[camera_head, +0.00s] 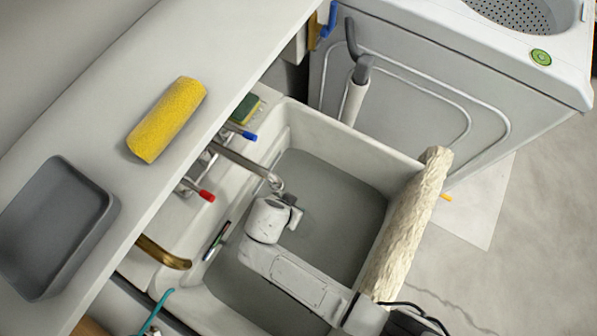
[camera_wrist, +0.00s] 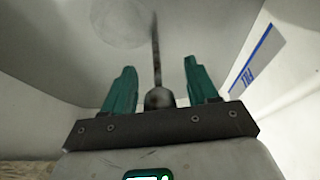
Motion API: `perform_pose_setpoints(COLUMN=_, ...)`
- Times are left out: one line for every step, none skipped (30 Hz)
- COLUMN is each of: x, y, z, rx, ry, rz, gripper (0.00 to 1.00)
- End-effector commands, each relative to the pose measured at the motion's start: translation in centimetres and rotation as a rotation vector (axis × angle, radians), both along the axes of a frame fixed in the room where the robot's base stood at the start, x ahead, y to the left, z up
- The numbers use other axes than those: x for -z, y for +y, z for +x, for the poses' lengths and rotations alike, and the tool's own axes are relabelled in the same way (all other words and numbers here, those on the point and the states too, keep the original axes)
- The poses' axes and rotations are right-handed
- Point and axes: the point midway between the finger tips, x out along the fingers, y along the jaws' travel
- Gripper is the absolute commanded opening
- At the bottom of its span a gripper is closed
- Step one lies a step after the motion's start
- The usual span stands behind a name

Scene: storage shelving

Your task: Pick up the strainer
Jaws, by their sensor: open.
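In the wrist view my gripper (camera_wrist: 159,66) is open, with its two green fingers apart. A thin dark rod with a rounded dark end (camera_wrist: 158,97) shows between the fingers, pointing away from me. It may be the strainer's handle, but I cannot tell for sure. A faint round patch lies beyond it at the upper left, too blurred to name. No clear strainer shows in the head view. There my arm reaches into the white sink (camera_head: 335,125), and its end hides part of the grey basin floor; the fingers are not visible.
A yellow roller (camera_head: 167,119) and a grey tray (camera_head: 55,225) lie on the shelf above the sink's left. A faucet (camera_head: 245,164) with red and blue handles juts over the basin. A pale rough cloth-like roll (camera_head: 410,220) covers the right rim. A washing machine (camera_head: 430,95) stands behind.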

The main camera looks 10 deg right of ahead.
Motion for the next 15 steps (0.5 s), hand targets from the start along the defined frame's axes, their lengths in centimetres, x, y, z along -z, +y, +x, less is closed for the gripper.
perform_pose_setpoints(x=0.10, y=-0.03, z=0.06, rx=0.000, ry=0.000, rz=0.000, gripper=0.58)
perform_pose_setpoints(x=0.12, y=-0.04, z=0.06, rx=0.000, ry=0.000, rz=0.000, gripper=0.58)
perform_pose_setpoints(x=0.11, y=-0.03, z=0.06, rx=0.000, ry=0.000, rz=0.000, gripper=0.58)
perform_pose_setpoints(x=0.10, y=-0.02, z=0.06, rx=0.000, ry=0.000, rz=0.000, gripper=0.58)
perform_pose_setpoints(x=0.09, y=-0.02, z=0.06, rx=0.000, ry=0.000, rz=0.000, gripper=0.58)
perform_pose_setpoints(x=0.09, y=-0.02, z=0.06, rx=0.000, ry=0.000, rz=0.000, gripper=0.58)
perform_pose_setpoints(x=0.08, y=-0.02, z=0.06, rx=0.000, ry=0.000, rz=0.000, gripper=0.57)
perform_pose_setpoints(x=0.08, y=-0.02, z=0.06, rx=0.000, ry=0.000, rz=0.000, gripper=0.55)
perform_pose_setpoints(x=0.08, y=-0.02, z=0.06, rx=0.000, ry=0.000, rz=0.000, gripper=0.51)
perform_pose_setpoints(x=0.08, y=-0.01, z=0.05, rx=0.000, ry=0.000, rz=0.000, gripper=0.48)
perform_pose_setpoints(x=0.08, y=-0.02, z=0.04, rx=0.000, ry=0.000, rz=0.000, gripper=0.45)
perform_pose_setpoints(x=0.08, y=-0.02, z=0.04, rx=0.000, ry=0.000, rz=0.000, gripper=0.41)
perform_pose_setpoints(x=0.08, y=-0.01, z=0.05, rx=0.000, ry=0.000, rz=0.000, gripper=0.38)
perform_pose_setpoints(x=0.08, y=-0.02, z=0.04, rx=0.000, ry=0.000, rz=0.000, gripper=0.35)
perform_pose_setpoints(x=0.08, y=-0.02, z=0.04, rx=0.000, ry=0.000, rz=0.000, gripper=0.32)
